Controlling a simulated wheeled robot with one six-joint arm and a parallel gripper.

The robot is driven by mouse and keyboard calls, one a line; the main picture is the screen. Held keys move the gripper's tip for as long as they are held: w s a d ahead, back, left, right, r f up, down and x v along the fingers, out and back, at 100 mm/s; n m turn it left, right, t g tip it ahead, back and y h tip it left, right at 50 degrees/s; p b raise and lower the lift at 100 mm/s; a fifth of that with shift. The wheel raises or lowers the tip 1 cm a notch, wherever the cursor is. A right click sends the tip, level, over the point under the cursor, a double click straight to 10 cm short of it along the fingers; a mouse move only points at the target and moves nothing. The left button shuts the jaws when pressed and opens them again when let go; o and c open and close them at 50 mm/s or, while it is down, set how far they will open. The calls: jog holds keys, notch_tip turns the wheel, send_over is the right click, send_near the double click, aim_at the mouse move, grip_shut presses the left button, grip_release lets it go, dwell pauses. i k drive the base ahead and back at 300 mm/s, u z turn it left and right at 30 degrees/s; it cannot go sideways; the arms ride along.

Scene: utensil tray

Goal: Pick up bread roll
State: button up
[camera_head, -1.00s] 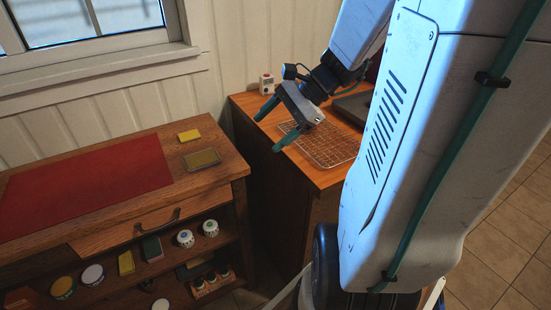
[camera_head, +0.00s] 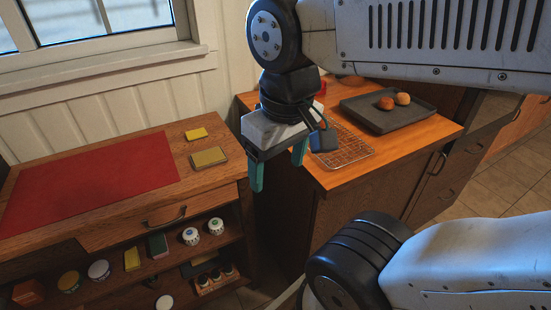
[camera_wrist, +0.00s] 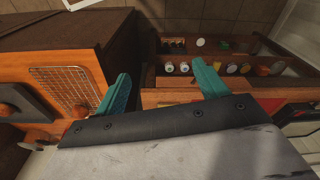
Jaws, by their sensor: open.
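Two bread rolls sit on a dark baking tray (camera_head: 372,119) on the right counter in the head view. One roll (camera_head: 386,103) is darker brown, and the other roll (camera_head: 402,99) beside it is paler. My gripper (camera_head: 277,172) has green fingers pointing down, spread apart and empty. It hangs over the gap between the two counters, left of the wire rack and well away from the rolls. In the wrist view the open fingers (camera_wrist: 160,88) show with nothing between them.
A wire rack (camera_head: 347,155) lies on the right counter in front of the tray. The left counter carries a red mat (camera_head: 92,187), a yellow sponge (camera_head: 196,134) and a flat tan block (camera_head: 208,157). Shelves below hold jars and boxes.

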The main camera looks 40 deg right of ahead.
aim_at(386, 103)
jog(key=z, duration=1.55)
jog(key=k, duration=0.2)
jog(key=z, duration=0.6)
jog(key=i, duration=0.35)
jog(key=z, duration=0.05)
